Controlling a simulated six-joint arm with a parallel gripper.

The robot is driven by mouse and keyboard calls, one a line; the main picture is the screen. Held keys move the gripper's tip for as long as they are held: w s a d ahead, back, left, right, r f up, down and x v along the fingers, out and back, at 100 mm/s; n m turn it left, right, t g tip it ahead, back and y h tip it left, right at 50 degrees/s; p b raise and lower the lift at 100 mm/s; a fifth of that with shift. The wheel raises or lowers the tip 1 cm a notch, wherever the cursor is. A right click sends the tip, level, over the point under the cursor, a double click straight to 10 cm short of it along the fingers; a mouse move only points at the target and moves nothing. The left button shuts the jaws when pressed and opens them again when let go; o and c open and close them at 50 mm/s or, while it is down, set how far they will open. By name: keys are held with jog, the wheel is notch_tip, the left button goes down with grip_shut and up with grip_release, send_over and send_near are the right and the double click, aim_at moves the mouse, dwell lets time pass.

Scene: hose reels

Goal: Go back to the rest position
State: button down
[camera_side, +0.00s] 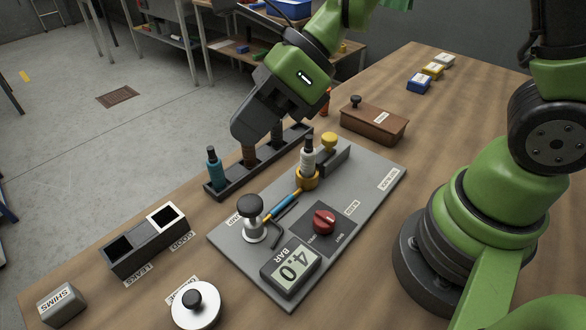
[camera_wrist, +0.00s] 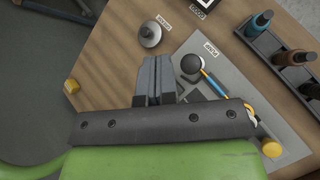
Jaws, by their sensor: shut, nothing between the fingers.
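My gripper (camera_side: 262,104), green with a dark body, is raised above the far side of the bench in the side view. It hangs over the black rack (camera_side: 218,190) and hides part of it. In the wrist view its two grey fingers (camera_wrist: 156,76) are together with nothing between them. A white bottle (camera_side: 308,157) with a black top stands upright in a yellow ring on the grey test plate (camera_side: 362,190). A teal bottle (camera_side: 213,168) and brown ones stand in the rack; the rack also shows in the wrist view (camera_wrist: 268,42).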

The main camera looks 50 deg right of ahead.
jog(key=s+d+r+n+t+h, duration=0.3)
jog(key=s+d+r+n+h, duration=0.3)
jog(key=n, duration=1.6)
jog(key=s+d+r, duration=0.4)
jog(key=s+d, duration=0.2)
jog(key=shift+d+r+n+t+h, duration=0.2)
jog(key=shift+n+t+h, duration=0.1)
jog(key=shift+h, duration=0.1)
